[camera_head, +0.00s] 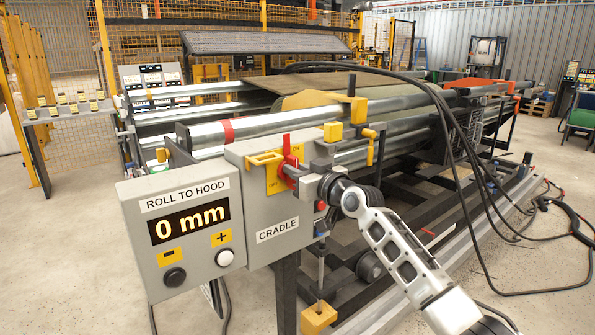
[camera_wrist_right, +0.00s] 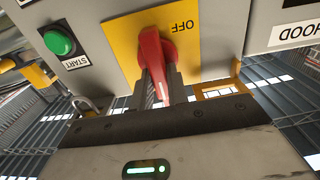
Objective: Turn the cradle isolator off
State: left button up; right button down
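The cradle isolator is a red rotary handle (camera_head: 288,150) on a yellow plate (camera_head: 273,179) on the grey box labelled CRADLE. In the head view the handle stands roughly upright, its upper end by the ON mark; OFF is at the plate's lower left. My right gripper (camera_head: 298,176) reaches it from the right and partly hides it. In the right wrist view, which is upside down, the dark fingers of the right gripper (camera_wrist_right: 162,88) lie close on both sides of the red handle (camera_wrist_right: 154,55), shut on it. My left gripper is not in view.
A ROLL TO HOOD box (camera_head: 180,235) reading 0 mm stands left of the cradle box. A green START button (camera_wrist_right: 58,41) is near the plate. A yellow bracket (camera_head: 262,160) sticks out beside the handle. Steel rollers (camera_head: 210,130) lie behind; black cables hang at right.

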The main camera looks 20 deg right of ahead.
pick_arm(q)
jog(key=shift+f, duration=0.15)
pick_arm(e)
jog(key=shift+f+n, duration=0.1)
jog(key=shift+n, duration=0.2)
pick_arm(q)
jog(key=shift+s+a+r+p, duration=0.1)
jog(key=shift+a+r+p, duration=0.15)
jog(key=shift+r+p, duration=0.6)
pick_arm(e)
jog(key=n, duration=1.1)
jog(key=a+f+n, duration=0.1)
jog(key=n, duration=0.5)
jog(key=shift+s+f+p, duration=0.1)
jog(key=shift+s+p, duration=0.15)
jog(key=shift+p, duration=0.05)
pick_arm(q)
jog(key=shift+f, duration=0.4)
pick_arm(e)
jog(key=shift+n, duration=0.3)
